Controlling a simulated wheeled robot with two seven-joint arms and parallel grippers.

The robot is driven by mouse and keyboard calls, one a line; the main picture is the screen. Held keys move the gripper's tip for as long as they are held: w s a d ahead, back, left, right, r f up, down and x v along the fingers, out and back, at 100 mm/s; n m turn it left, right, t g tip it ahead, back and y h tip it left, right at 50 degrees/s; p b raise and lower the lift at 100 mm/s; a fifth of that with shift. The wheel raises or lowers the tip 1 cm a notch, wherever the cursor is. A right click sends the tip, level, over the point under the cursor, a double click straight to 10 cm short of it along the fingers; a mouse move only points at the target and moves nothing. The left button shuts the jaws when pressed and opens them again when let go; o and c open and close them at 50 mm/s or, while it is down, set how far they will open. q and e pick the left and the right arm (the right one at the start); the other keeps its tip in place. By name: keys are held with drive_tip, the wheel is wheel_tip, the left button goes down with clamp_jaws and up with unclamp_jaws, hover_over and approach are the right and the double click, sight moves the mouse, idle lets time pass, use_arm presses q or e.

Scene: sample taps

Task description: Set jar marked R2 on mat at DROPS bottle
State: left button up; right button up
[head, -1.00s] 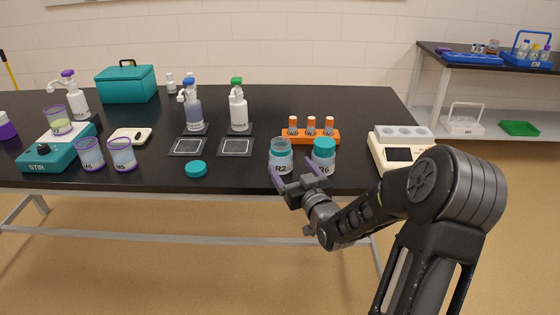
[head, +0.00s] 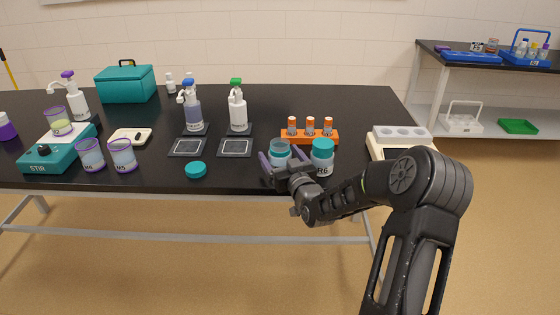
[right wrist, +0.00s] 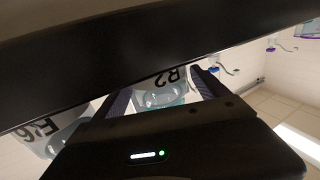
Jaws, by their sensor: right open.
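The jar marked R2 (head: 279,147) is clear, with teal around its middle and no lid on top. It stands near the table's front edge. My right gripper (head: 275,160) is open, with its fingers around the jar. In the right wrist view, the R2 jar (right wrist: 163,96) lies between the two fingers of my right gripper (right wrist: 160,93). I cannot tell if they touch it. Two dark mats, a left one (head: 187,147) and a right one (head: 235,148), lie before a blue-topped pump bottle (head: 192,112) and a green-topped one (head: 238,110). Their labels are unreadable. My left gripper is not in view.
A teal-lidded jar R6 (head: 322,160) stands close right of R2. Behind is an orange rack (head: 318,138) with capped tubes. A teal lid (head: 196,170) lies at the front edge. A scale-like device (head: 392,139) stands right; a stirrer (head: 50,157) and cups stand left.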

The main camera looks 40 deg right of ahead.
idle(0.6)
drive_tip(key=c, duration=1.7)
drive_tip(key=shift+r, duration=0.2)
drive_tip(key=shift+r, duration=4.8)
drive_tip(key=shift+r, duration=0.1)
drive_tip(key=a+f+n+y+p, duration=0.1)
drive_tip(key=a+f, duration=0.3)
drive_tip(key=a, duration=0.5)
drive_tip(key=s+a+f+n+y, duration=0.1)
drive_tip(key=a+f, duration=0.3)
drive_tip(key=a, duration=0.6)
drive_tip(key=s+a+f+n+y+p, duration=0.1)
drive_tip(key=a+f, duration=0.3)
drive_tip(key=a, duration=0.6)
drive_tip(key=shift+s+f+t+y+p, duration=0.2)
drive_tip(key=shift+f+t+y+p, duration=0.15)
drive_tip(key=shift+y, duration=0.45)
